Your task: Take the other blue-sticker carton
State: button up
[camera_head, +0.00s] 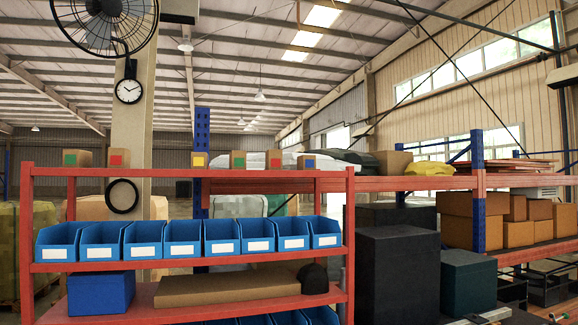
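A row of small brown cartons with coloured stickers stands on the top board of the red shelf (190,172). The carton at the right end (306,161) has a blue sticker. It is the only blue sticker I can make out. To its left are a red-sticker carton (274,160), a green-sticker carton (238,160) and a yellow-sticker carton (200,160). Further left, past a gap, are another red-sticker carton (118,158) and another green-sticker carton (77,158). My gripper is not in view.
Several blue bins (184,237) fill the middle board. Below lie a blue box (101,293), a long flat carton (228,285) and a dark rounded object (313,279). Dark boxes (397,270) stand right of the shelf. Another rack (525,181) holds plain cartons.

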aim_at(305, 161)
jog(key=i+z, duration=0.1)
jog(key=i, duration=0.75)
